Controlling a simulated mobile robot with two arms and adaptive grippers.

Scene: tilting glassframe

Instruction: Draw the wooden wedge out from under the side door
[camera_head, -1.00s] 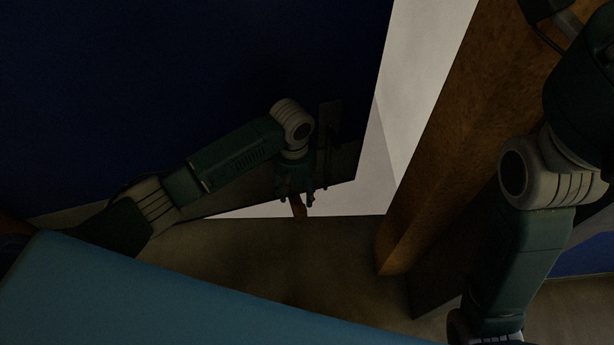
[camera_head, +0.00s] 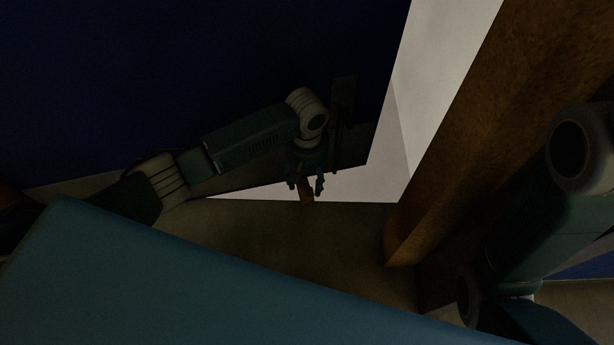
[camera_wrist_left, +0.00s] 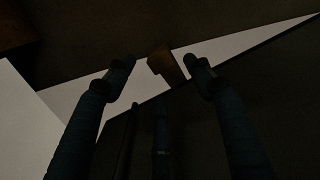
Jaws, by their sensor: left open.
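The wooden wedge (camera_head: 306,196) is a small brown block on the floor at the bottom edge of the dark blue side door (camera_head: 280,60). In the left wrist view the wedge (camera_wrist_left: 166,66) lies between the two fingertips, with a gap on each side. Part of it reaches toward the door's lower edge, and I cannot tell how far under it goes. My left gripper (camera_head: 306,190) is open above the wedge, its fingers on either side. In the left wrist view my left gripper (camera_wrist_left: 160,64) also shows open. My right arm is at the right; its gripper is out of view.
A thick brown wooden post (camera_head: 450,150) stands right of the door. A pale strip of floor (camera_head: 385,180) shows between door and post. A large blue surface (camera_head: 180,280) fills the lower left foreground. Dark floor (camera_head: 330,240) lies clear in front of the wedge.

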